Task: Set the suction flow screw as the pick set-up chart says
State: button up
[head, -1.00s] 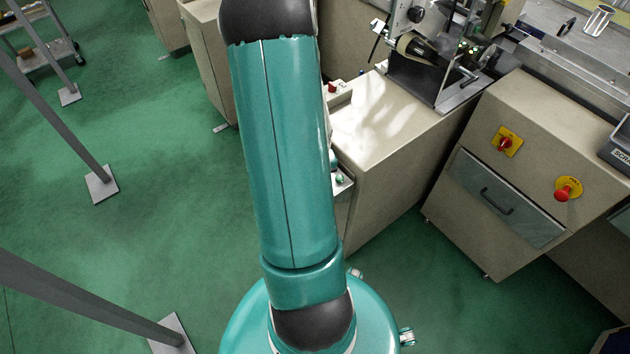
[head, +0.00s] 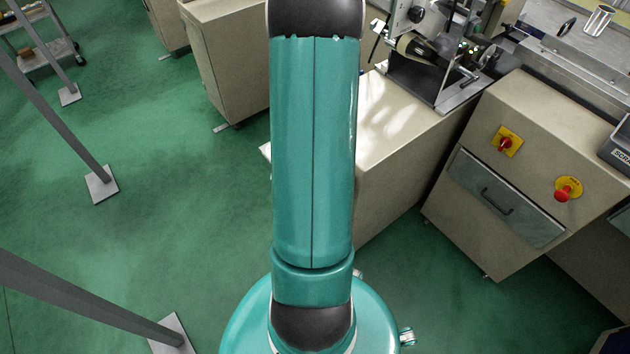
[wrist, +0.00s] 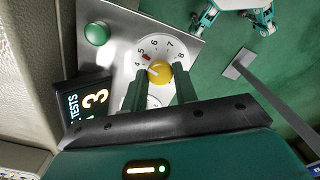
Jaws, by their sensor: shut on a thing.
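In the wrist view my gripper (wrist: 160,76) is shut on a round yellow knob, the suction flow screw by its look (wrist: 159,69), with one dark finger on each side. The screw sits in a pale dial (wrist: 153,48) on a metal panel. Numbers from 4 to 8 are readable around it; my fingers hide part of the scale. A red mark lies near the 5. I cannot tell exactly where the screw points. The pick set-up chart is not recognisable in any view. The head view shows my arm, but not my gripper.
A green button (wrist: 97,34) is on the same panel. A dark display (wrist: 88,104) reads "TESTS 3". In the head view, a beige cabinet with a red switch (head: 506,142) and red stop button (head: 567,188) stands right. Green floor (head: 170,240) is open on the left.

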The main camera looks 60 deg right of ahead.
jog(key=n, duration=0.5)
jog(key=shift+n, duration=0.3)
jog(key=n, duration=1)
jog(key=shift+n, duration=0.4)
jog(key=n, duration=0.4)
jog(key=shift+n, duration=0.4)
jog(key=o, duration=1)
jog(key=shift+c, duration=0.2)
jog(key=shift+r, duration=0.1)
